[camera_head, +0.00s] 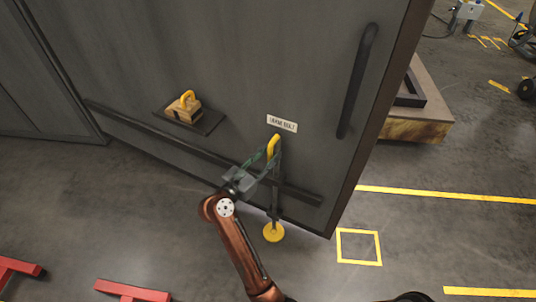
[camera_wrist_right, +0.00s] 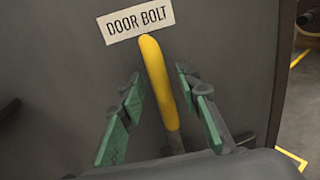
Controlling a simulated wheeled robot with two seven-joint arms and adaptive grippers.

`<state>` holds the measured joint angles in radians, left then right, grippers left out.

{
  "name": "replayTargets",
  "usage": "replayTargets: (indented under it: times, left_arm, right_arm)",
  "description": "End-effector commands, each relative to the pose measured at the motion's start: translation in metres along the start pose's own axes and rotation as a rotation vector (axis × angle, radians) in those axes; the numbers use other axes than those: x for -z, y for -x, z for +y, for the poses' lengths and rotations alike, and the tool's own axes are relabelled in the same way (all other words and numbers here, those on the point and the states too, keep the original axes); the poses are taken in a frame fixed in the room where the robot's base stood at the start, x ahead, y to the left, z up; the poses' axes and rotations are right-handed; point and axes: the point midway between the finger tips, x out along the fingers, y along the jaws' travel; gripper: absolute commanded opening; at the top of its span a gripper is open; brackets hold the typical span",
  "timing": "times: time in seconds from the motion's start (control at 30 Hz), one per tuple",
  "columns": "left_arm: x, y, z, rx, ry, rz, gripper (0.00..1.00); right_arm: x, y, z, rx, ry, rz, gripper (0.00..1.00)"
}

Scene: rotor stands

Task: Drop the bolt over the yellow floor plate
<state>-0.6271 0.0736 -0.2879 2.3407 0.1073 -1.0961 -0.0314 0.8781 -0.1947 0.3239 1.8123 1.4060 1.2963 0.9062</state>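The bolt is on the grey door; its yellow handle (camera_head: 272,145) shows below a white label. In the right wrist view the yellow handle (camera_wrist_right: 158,82) stands nearly upright, leaning slightly. A dark rod (camera_head: 276,195) runs down from it toward the round yellow floor plate (camera_head: 273,233) at the door's foot. My right gripper (camera_head: 267,157) is at the handle. In the wrist view its green-padded fingers (camera_wrist_right: 160,98) are open, one on each side of the handle, with gaps visible. The rod's lower tip is too small to judge against the plate. My left gripper is not in view.
The "DOOR BOLT" label (camera_head: 282,123) is above the handle. A long dark door handle (camera_head: 357,80) is to its right. A small ledge (camera_head: 208,123) holds a block with a yellow grip (camera_head: 187,100). Red stands (camera_head: 130,290) lie at lower left. Floor right of the door is mostly clear.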

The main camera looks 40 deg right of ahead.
Motion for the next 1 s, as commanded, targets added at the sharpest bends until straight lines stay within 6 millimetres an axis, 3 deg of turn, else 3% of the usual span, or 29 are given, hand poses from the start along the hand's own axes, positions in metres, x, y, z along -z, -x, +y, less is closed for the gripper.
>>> replayTargets:
  times: [0.37,0.8,1.0]
  left_arm:
    - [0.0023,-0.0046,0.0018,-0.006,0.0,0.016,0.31]
    - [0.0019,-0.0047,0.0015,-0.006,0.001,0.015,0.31]
    - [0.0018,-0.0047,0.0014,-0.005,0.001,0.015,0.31]
  right_arm:
    - [-0.0008,-0.0078,0.0001,-0.001,0.001,-0.001,0.31]
    - [-0.0003,-0.0076,0.0001,-0.001,0.002,-0.001,0.01]
    - [-0.0003,-0.0076,0.0002,-0.001,0.002,-0.001,0.0]
